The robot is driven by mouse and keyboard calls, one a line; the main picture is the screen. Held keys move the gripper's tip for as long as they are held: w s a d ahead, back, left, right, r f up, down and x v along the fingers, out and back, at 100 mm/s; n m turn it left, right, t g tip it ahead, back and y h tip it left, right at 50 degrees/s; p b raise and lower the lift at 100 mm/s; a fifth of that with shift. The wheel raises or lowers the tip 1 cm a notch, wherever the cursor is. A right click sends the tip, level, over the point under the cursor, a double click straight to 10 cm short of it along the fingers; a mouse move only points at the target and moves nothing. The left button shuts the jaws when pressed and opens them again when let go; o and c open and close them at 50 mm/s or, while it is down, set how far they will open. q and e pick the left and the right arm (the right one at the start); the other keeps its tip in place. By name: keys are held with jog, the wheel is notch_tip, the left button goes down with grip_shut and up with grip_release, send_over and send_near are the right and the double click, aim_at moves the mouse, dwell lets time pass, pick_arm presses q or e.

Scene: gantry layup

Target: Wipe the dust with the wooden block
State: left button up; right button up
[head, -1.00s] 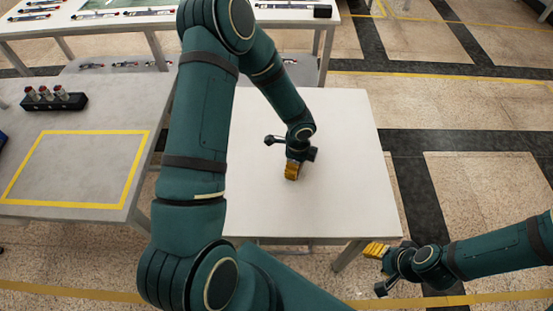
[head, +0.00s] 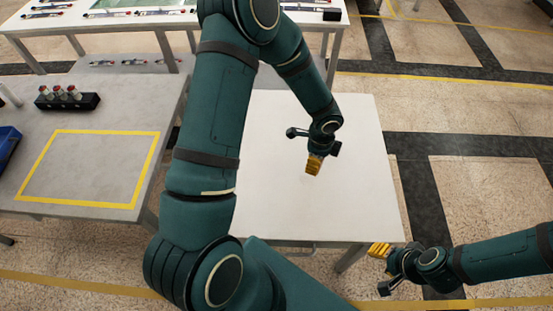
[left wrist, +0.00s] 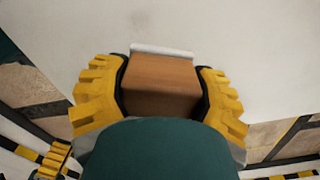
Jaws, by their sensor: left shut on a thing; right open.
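My left gripper (head: 314,164) is over the white table (head: 275,200), right of its middle. In the left wrist view its yellow fingers (left wrist: 160,95) are shut on the wooden block (left wrist: 160,80), a brown block with a pale strip along its far edge. No dust can be made out on the white top. My right gripper (head: 379,268) is open and empty, off the table's front right corner.
A grey table (head: 50,215) with a yellow taped rectangle (head: 88,168) stands at the left. A black rack (head: 68,102) of several small bottles and a blue bin (head: 7,145) are on it. A long table (head: 130,24) with tools is at the back. The white tabletop looks clear.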

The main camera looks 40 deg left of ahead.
pick_arm(q)
notch_tip(320, 180, up, 2)
jog(key=shift+r+p, duration=0.1)
jog(key=shift+p, duration=0.45)
jog(key=shift+a, duration=0.1)
